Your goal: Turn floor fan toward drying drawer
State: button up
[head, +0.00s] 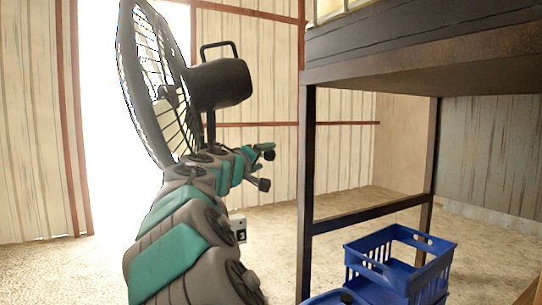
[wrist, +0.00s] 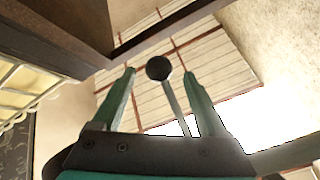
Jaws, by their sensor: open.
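The floor fan (head: 160,85) stands at the left in the head view, its round dark grille turned to the left and its motor housing and handle to the right. My arm covers its lower part. My gripper (head: 264,165) is to the right of the fan's stand in the head view. In the wrist view my gripper (wrist: 160,73) has its two teal fingers apart, with a dark ball knob (wrist: 158,68) on a thin grey rod showing between them. I cannot tell whether the fingers touch it. No drying drawer can be made out for certain.
A dark rack frame (head: 308,190) with a thick upper shelf stands at the right. Blue crates (head: 400,262) sit on the floor at its foot. A pale wire grid (wrist: 25,95) shows at the left in the wrist view. Open floor lies behind the rack.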

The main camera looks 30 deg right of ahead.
jog(key=shift+x, duration=3.4)
jog(key=shift+s+d, duration=0.1)
jog(key=shift+s, duration=0.05)
jog(key=shift+c, duration=0.2)
grip_shut()
